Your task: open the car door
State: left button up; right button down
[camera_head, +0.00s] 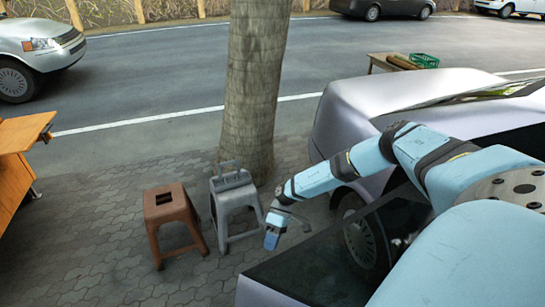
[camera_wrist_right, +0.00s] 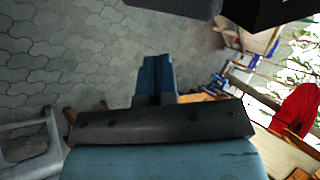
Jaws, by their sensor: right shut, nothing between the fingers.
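A silver-lavender car (camera_head: 440,85) stands at the right in the head view, partly hidden behind my right arm. A dark, glass-like panel with a pale edge (camera_head: 300,270) juts out to the left below its wheel; it looks like a door with its window, but I cannot tell how far open it is. My right gripper (camera_head: 272,238) is shut and empty, pointing down just beyond the panel's far-left edge, with no visible contact. In the right wrist view its fingers (camera_wrist_right: 155,75) are together above the paving. My left gripper is not in view.
A brown stool (camera_head: 170,215) and a grey stool (camera_head: 235,198) stand left of my right gripper, before a tree trunk (camera_head: 255,80). A wooden table (camera_head: 20,150) is at the left edge. Paving between the table and the stools is clear.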

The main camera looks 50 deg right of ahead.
pick_arm(q)
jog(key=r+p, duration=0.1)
jog(key=p, duration=0.2)
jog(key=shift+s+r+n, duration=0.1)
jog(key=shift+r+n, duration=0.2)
pick_arm(e)
jog(key=s+a+r+x, duration=0.1)
jog(key=r+x, duration=0.1)
jog(key=x, duration=1)
jog(key=shift+a+f, duration=0.25)
jog(key=shift+a, duration=0.35)
jog(key=shift+s, duration=0.1)
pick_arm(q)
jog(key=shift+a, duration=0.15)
pick_arm(e)
jog(key=shift+a, duration=0.1)
